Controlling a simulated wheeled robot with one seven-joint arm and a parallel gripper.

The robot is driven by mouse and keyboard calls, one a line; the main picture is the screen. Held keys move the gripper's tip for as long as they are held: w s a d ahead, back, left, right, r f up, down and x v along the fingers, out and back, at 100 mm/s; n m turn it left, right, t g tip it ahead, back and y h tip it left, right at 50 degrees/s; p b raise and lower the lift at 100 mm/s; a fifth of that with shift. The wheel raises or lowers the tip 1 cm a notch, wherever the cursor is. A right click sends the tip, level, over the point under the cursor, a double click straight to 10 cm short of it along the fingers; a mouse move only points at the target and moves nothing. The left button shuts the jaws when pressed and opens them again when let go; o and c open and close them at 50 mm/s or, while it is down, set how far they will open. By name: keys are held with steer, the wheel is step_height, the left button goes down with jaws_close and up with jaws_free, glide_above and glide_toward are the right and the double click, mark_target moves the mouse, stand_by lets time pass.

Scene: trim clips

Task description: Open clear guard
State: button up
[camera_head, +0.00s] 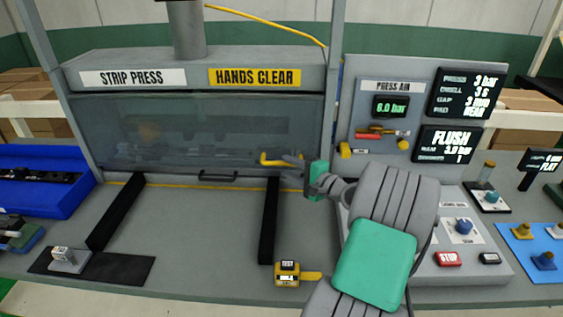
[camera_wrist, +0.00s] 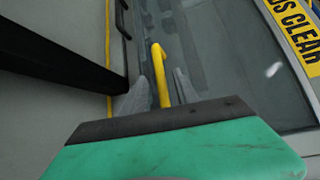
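The clear guard (camera_head: 150,135) is a large see-through panel across the front of the strip press, and it is down. A black handle (camera_head: 217,176) sits at its lower edge; part of it shows in the wrist view (camera_wrist: 123,20). My gripper (camera_head: 287,161) is in front of the guard's lower right part, to the right of the black handle. A yellow bent bar (camera_head: 266,160) lies between its fingers; in the wrist view the bar (camera_wrist: 163,75) has a grey finger on each side. I cannot tell whether the fingers press on it, or whether it is fixed to the guard.
Two black rails (camera_head: 268,222) run forward from the press on the grey bench. A yellow gauge (camera_head: 287,274) stands near the front edge. The control panel (camera_head: 440,250) is to the right, partly behind my arm. A blue tray (camera_head: 45,195) is at left. Bench between the rails is clear.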

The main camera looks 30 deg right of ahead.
mark_target(283, 164)
steer(key=x, duration=0.4)
jaws_close()
stand_by(1.4)
